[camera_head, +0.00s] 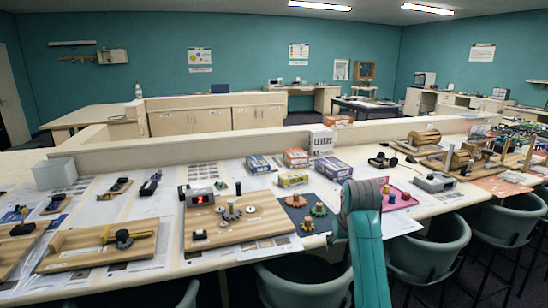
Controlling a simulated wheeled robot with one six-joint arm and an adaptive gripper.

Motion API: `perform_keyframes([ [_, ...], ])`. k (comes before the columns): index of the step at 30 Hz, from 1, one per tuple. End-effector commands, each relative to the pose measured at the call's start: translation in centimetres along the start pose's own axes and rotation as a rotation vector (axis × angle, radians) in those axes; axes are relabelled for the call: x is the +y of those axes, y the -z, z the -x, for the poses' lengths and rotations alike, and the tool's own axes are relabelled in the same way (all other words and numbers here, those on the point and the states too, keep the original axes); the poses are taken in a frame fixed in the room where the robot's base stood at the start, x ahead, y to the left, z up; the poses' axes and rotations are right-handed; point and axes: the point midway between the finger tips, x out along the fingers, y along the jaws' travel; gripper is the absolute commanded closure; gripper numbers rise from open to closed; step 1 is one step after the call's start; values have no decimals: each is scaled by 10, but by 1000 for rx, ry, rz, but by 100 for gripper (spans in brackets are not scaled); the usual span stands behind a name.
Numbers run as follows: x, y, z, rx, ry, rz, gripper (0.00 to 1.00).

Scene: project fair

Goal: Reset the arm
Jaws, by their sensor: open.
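My arm rises from the bottom edge, right of the middle. Its teal link and grey joint stand in front of the long table (215,262). The end of the arm is not visible, and I see no gripper fingers. The arm hides part of the table's front edge and some of what lies behind it. A pink tray (400,199) shows just right of the grey joint. A dark mat with small gear pieces (319,209) lies just left of it.
Wooden boards with mechanisms (240,222), small colored boxes (295,157), a white "LEVERS" box (321,141) and a grey bin (55,173) crowd the table. Teal chairs (430,250) line its near side. A low partition (200,150) runs behind it.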

Motion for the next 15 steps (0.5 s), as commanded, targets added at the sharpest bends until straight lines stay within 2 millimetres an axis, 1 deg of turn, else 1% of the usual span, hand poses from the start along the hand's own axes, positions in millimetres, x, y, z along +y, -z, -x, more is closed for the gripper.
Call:
perform_keyframes([
  [1,0,-6,-8,1,0,0,46],
  [8,0,-30,-42,35,1,2,46],
  [11,0,-46,-62,55,1,2,46],
  [14,0,-70,-87,81,2,3,46],
  [15,0,-82,-98,94,2,4,46],
])
